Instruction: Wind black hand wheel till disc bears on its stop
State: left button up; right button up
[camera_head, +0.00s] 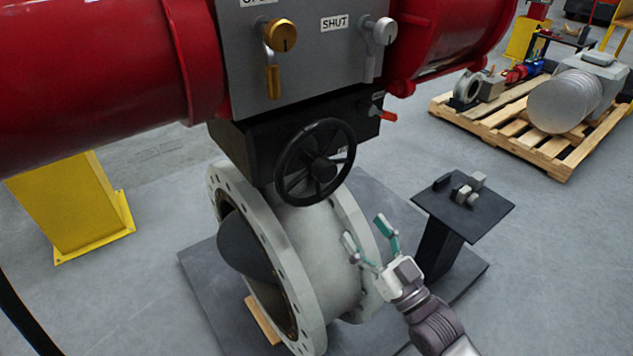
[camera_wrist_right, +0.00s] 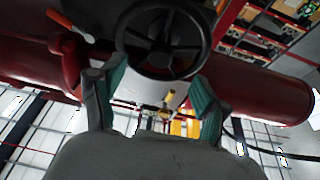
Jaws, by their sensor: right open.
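The black hand wheel (camera_head: 315,161) is mounted on the black gearbox under the red actuator. In the right wrist view the wheel (camera_wrist_right: 162,40) shows ahead, just beyond the fingertips. The dark disc (camera_head: 243,247) shows inside the pale grey valve body (camera_head: 318,250), turned at an angle to the bore; its stop cannot be made out. My right gripper (camera_head: 366,232) is open and empty, below and to the right of the wheel, apart from it. In the right wrist view its green-padded fingers (camera_wrist_right: 158,88) are spread wide. My left gripper is not in view.
The red actuator (camera_head: 95,75) overhangs the valve, with a grey panel holding a brass lever (camera_head: 272,80) and a silver lever. An orange-red lever (camera_head: 388,116) sticks out right of the gearbox. A small black stand (camera_head: 462,208) is at right. A loaded pallet (camera_head: 545,150) lies behind.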

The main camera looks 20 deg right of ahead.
aim_at(329, 177)
jog(key=p+x, duration=0.1)
jog(key=x, duration=0.3)
jog(key=r+p+x, duration=0.1)
jog(key=x, duration=0.4)
jog(key=s+r+p+x, duration=0.1)
jog(key=x, duration=0.4)
jog(key=shift+a+r, duration=0.1)
jog(key=shift+a, duration=0.15)
grip_shut()
